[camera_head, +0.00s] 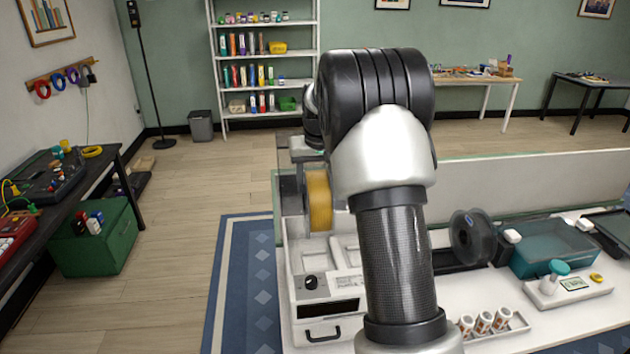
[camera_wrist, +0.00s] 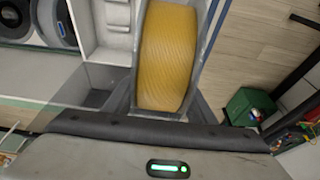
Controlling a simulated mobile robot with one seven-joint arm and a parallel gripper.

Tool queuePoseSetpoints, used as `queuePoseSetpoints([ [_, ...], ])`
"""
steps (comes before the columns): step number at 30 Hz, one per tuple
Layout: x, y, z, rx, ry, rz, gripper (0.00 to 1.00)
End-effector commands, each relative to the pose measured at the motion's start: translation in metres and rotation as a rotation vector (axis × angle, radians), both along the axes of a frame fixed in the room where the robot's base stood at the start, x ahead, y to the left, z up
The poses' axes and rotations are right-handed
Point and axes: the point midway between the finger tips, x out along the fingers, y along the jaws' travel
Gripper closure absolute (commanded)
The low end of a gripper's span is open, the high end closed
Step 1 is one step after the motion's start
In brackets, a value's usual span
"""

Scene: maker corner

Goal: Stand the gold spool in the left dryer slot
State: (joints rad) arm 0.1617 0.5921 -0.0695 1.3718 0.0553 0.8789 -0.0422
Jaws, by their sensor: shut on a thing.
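The gold spool (camera_head: 319,201) stands on edge at the dryer's back left, partly behind my arm in the head view. In the wrist view the gold spool (camera_wrist: 167,55) fills the space between the two fingers of my gripper (camera_wrist: 166,90), which is shut on it. The white dryer (camera_head: 300,306) has a dial, a dark display and a drawer handle on its front. Pale slot openings show in its top, with the left one just in front of and below the spool. My arm hides the dryer's right side. I cannot tell whether the spool touches the dryer.
A dark spool (camera_head: 470,238) stands right of my arm. A teal bin (camera_head: 553,248), a small scale (camera_head: 570,290) and a tray of small bottles (camera_head: 510,334) share the bench. A low pale panel (camera_head: 530,185) runs along its back. Open floor lies to the left.

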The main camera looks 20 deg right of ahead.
Motion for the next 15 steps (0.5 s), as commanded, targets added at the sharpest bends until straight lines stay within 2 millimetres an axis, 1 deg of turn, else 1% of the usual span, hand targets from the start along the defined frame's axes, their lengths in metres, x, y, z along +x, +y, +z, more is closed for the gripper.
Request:
queuePoseSetpoints([
  [3,0.001,0.0,-0.011,-0.001,-0.005,0.0,1.0],
  [15,0.001,0.0,-0.045,-0.001,-0.006,0.0,1.0],
])
